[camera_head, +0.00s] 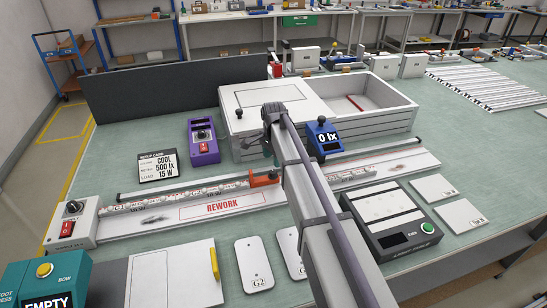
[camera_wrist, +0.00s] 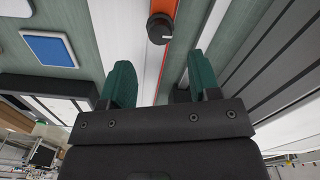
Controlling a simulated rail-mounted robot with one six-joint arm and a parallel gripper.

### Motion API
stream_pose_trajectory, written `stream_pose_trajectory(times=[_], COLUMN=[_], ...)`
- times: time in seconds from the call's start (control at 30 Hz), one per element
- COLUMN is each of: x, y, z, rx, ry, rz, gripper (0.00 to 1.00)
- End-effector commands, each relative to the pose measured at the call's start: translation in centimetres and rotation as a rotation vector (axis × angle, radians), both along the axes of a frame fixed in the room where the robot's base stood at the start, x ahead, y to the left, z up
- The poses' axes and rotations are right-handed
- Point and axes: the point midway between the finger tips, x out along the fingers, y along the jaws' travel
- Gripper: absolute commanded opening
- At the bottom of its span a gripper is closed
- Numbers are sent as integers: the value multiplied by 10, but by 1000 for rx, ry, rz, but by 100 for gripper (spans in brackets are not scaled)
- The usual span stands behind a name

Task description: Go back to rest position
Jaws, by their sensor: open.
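My gripper (camera_head: 270,152) hangs at the end of my arm, over the middle of the bench near the front wall of the white lightbox (camera_head: 285,98). In the wrist view my gripper (camera_wrist: 161,75) shows two green fingers well apart, with nothing held between them. An orange part with a black knob (camera_wrist: 160,28) shows beyond the gap between the fingers. In the head view an orange-red stop (camera_head: 265,179) sits on the rail below my gripper. My arm hides part of the rail and bench.
A blue meter reading 0 lx (camera_head: 323,134) stands right of my gripper, close to the arm. A purple switch box (camera_head: 203,141) and a setup card (camera_head: 158,165) lie left. A light table (camera_head: 390,218) is at right. Bare green bench (camera_head: 135,125) lies at left.

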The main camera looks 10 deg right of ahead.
Motion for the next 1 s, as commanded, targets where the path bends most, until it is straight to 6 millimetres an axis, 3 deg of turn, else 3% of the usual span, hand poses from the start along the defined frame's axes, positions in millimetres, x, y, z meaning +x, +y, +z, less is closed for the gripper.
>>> stream_pose_trajectory(times=[0.03, 0.17, 0.63, 0.77, 0.83, 0.87, 0.9, 1.0], x=[0, 0, 0, -4, -39, -65, -106, -194], y=[0, 0, 0, 0, 0, 0, 0, 1], z=[26, 43, 41, 41, 41, 41, 41, 41], rx=[0, 0, 0, 0, 0, 0, 0, -1], ry=[0, 0, 0, 0, 1, 1, 1, 1], rz=[0, 0, 2, 168, 389, 506, 670, 987], gripper=[56, 56, 56, 56, 56, 56, 56, 56])
